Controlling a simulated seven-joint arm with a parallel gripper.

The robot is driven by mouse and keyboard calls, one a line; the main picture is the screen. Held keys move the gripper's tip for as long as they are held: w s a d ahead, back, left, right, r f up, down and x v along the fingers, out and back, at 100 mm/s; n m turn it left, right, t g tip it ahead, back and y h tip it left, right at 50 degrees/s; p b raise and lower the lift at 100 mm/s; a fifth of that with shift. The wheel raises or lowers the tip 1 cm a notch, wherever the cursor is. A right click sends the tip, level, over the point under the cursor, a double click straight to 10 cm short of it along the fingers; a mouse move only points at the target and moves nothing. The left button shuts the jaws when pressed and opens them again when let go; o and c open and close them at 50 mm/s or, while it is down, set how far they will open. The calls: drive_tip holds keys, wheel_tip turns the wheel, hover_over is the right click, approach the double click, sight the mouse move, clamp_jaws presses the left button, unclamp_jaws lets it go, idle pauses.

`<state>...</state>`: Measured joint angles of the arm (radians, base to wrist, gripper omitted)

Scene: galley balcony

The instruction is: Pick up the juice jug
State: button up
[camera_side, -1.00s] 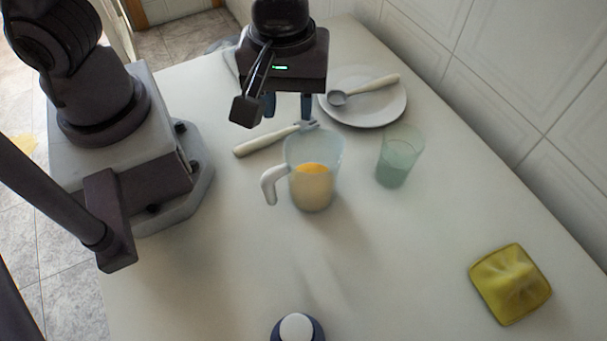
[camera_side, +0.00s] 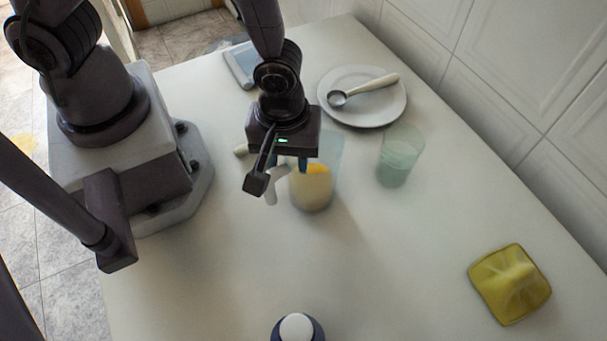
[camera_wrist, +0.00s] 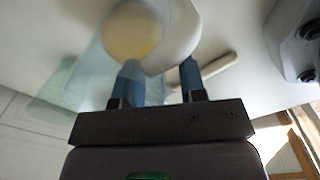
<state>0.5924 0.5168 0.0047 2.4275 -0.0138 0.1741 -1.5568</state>
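A green cup (camera_side: 398,158) stands close to the right of the jug. A plate (camera_side: 372,112) with a spoon (camera_side: 365,90) lies behind. A yellow cushion-like object (camera_side: 510,284) is at right and a white-topped object (camera_side: 297,327) at front. A grey item (camera_side: 241,66) lies at the back.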

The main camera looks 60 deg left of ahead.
clamp_jaws()
drive_tip(key=shift+r, duration=0.1)
wheel_tip(320, 180, up, 10)
idle(0.8)
